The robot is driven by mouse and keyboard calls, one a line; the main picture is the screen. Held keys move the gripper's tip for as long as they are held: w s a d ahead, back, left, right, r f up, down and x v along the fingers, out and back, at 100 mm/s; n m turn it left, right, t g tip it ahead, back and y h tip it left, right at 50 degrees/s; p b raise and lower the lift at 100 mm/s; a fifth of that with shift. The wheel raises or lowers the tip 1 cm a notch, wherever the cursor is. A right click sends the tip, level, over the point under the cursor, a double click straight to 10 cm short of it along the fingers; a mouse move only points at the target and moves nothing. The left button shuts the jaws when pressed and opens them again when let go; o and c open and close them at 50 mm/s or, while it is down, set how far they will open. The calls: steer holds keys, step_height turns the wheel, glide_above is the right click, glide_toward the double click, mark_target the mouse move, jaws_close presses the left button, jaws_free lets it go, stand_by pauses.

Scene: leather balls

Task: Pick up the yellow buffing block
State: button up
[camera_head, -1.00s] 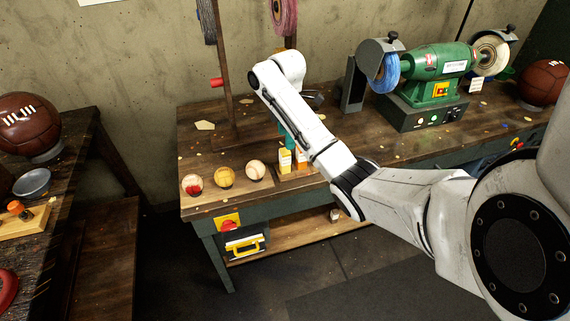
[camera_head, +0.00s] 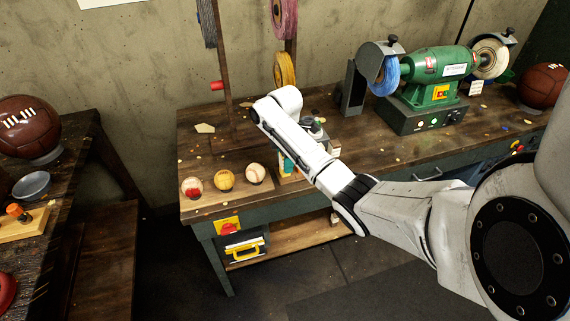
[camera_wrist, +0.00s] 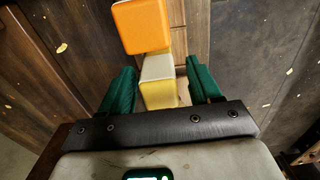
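In the wrist view, the yellow buffing block (camera_wrist: 159,92), with a pale top and yellow side, stands between the two green fingers of my gripper (camera_wrist: 160,80). The fingers are apart, with a gap to the right of the block. The left finger is very close to it; I cannot tell if they touch. In the head view my arm hides most of the blocks and the gripper near the workbench's front edge.
A green grinder (camera_head: 432,78) stands at the back right. A wooden post (camera_head: 222,75) rises behind.

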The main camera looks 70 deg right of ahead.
steer(key=c, duration=0.9)
steer(key=shift+o, duration=0.2)
steer(key=shift+r, duration=0.1)
